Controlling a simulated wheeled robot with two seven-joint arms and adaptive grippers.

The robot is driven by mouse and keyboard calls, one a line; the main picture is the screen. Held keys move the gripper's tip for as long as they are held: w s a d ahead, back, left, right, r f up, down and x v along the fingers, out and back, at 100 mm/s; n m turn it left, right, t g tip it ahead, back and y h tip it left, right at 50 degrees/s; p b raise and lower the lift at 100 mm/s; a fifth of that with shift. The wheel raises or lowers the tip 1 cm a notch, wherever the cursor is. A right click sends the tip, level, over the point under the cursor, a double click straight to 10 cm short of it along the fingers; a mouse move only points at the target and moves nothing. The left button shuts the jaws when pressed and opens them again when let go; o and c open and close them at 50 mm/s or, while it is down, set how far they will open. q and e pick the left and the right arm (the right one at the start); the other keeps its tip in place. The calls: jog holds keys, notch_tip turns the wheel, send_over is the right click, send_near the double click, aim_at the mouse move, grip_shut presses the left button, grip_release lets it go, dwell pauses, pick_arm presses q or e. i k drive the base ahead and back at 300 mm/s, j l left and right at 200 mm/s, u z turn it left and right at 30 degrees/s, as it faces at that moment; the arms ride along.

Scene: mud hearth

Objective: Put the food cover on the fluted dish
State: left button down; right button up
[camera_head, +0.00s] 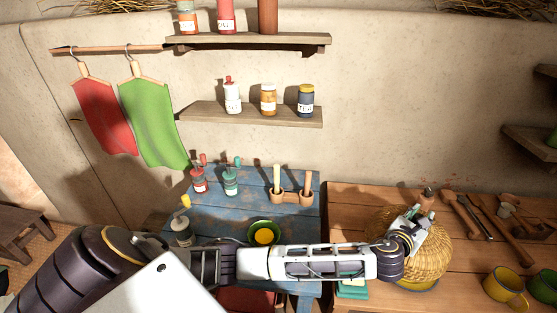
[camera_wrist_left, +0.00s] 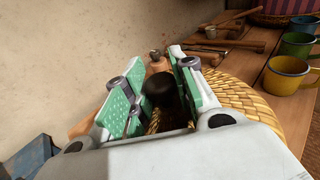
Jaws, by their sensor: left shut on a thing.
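The food cover (camera_head: 436,262) is a woven straw dome on the wooden table at the right. It also shows in the left wrist view (camera_wrist_left: 236,92), below and beside the fingers. My left gripper (camera_head: 424,216) is over the top of the cover. In the left wrist view my left gripper (camera_wrist_left: 160,88) is shut on the cover's dark knob, which sits between the green finger pads. A dish with a yellow and blue edge (camera_head: 421,287) shows under the cover's front; most of it is hidden, so I cannot tell its fluting or whether the cover touches it. My right gripper is not in view.
A green bowl (camera_head: 250,231) with yellow inside and several small items are on the blue table (camera_head: 225,208). A green item (camera_head: 352,287) lies left of the cover.

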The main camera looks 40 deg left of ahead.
aim_at(265, 241)
jog(key=l+u, duration=0.15)
jog(key=u, duration=0.25)
jog(key=l+u, duration=0.15)
jog(key=u, duration=0.3)
jog(key=k+l+u, duration=0.1)
jog(key=u, duration=0.3)
jog(key=l+u, duration=0.1)
jog(key=u, duration=0.3)
jog(key=k, duration=0.05)
